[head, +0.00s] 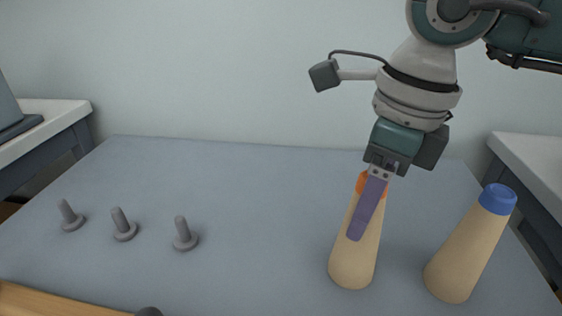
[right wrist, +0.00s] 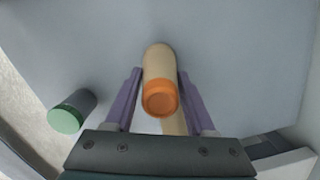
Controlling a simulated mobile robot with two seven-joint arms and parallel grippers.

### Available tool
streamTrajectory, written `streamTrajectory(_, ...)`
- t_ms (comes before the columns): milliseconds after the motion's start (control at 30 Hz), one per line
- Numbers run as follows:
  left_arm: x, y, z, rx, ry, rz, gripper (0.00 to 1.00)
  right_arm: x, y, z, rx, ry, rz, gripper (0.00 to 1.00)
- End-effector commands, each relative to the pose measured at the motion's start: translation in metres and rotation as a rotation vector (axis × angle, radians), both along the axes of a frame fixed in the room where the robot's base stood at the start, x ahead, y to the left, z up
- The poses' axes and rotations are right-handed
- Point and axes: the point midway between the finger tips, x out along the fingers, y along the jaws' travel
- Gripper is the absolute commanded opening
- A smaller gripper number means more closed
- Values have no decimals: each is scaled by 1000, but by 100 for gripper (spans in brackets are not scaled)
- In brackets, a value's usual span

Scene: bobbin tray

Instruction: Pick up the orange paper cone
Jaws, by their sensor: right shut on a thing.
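The orange paper cone (head: 347,262) is a tall tan cone with an orange tip, at the right of the mat in the head view. It stands nearly upright; I cannot tell whether its base touches the mat. My right gripper (head: 366,212) comes down from above and is shut on its upper part, with a purple finger across its front. In the right wrist view the cone (right wrist: 159,70) lies between the two purple fingers, orange tip towards the camera. My left gripper is not in view.
A blue-tipped tan cone (head: 466,252) stands close to the right. Three grey pegs (head: 120,225) stand at the left of the grey-blue mat (head: 245,180). A wooden edge (head: 60,303) runs along the bottom left. A dark cylinder with a green end (right wrist: 70,115) shows in the wrist view.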

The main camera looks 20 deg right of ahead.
Motion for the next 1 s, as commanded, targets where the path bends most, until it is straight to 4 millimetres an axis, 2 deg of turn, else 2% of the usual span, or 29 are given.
streamTrajectory(267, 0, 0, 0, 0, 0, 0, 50, 0, 0, 2, 1, -1, 0, 1)
streamTrajectory(467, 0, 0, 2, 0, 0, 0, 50, 1, 0, 21, 1, -4, 1, 1)
streamTrajectory(567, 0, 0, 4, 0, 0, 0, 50, 2, 0, 42, 0, -6, 1, 1)
streamTrajectory(800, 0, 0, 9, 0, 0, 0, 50, 2, 0, 115, 1, -10, 1, 1)
streamTrajectory(1000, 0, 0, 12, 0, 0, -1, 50, 1, 0, 167, 0, -6, 1, 1)
